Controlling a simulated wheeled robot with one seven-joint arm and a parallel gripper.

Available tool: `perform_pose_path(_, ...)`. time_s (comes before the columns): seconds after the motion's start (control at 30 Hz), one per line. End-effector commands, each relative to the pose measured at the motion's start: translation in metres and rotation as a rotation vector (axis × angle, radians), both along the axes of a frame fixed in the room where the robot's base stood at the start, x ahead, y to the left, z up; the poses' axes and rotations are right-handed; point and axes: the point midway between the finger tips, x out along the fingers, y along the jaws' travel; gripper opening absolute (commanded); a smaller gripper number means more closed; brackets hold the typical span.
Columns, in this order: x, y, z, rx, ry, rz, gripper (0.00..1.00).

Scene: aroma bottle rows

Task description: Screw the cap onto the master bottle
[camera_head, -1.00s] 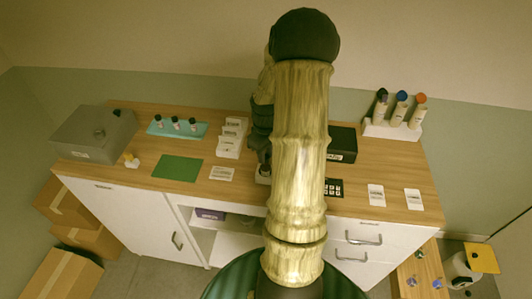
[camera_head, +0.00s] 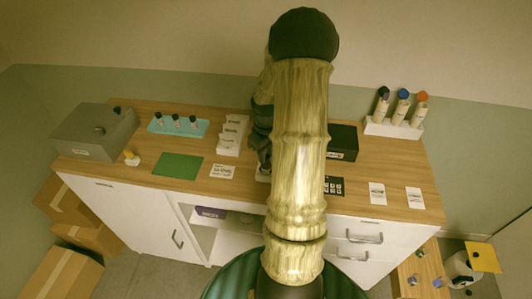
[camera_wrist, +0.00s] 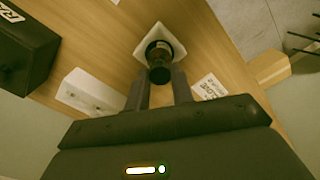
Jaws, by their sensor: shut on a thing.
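In the wrist view the master bottle (camera_wrist: 156,50), dark with a pale band near its top, stands on a white square base (camera_wrist: 172,40). A dark round cap (camera_wrist: 160,74) is at the bottle's mouth, between the fingertips of my gripper (camera_wrist: 161,78). The fingers are shut on the cap. Whether its thread is engaged cannot be seen. In the head view my arm hides the bottle, and only the edge of the white base (camera_head: 262,178) shows below my gripper (camera_head: 264,166).
A black box (camera_head: 342,143) and a white rack (camera_head: 392,128) with colour-capped bottles are on the right. White stepped holders (camera_head: 230,146), a teal tray (camera_head: 178,128) with small bottles, a green mat (camera_head: 178,166) and a grey box (camera_head: 95,133) are on the left.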

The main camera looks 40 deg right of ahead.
Motion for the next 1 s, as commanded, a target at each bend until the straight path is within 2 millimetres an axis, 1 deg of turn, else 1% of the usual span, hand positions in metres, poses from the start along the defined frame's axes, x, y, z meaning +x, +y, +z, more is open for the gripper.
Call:
perform_pose_path(0.37,-0.001,-0.0008,-0.0075,0.0,0.0,-0.001,0.03)
perform_pose_path(1.0,-0.001,-0.0007,-0.0094,0.0,0.0,0.0,0.03)
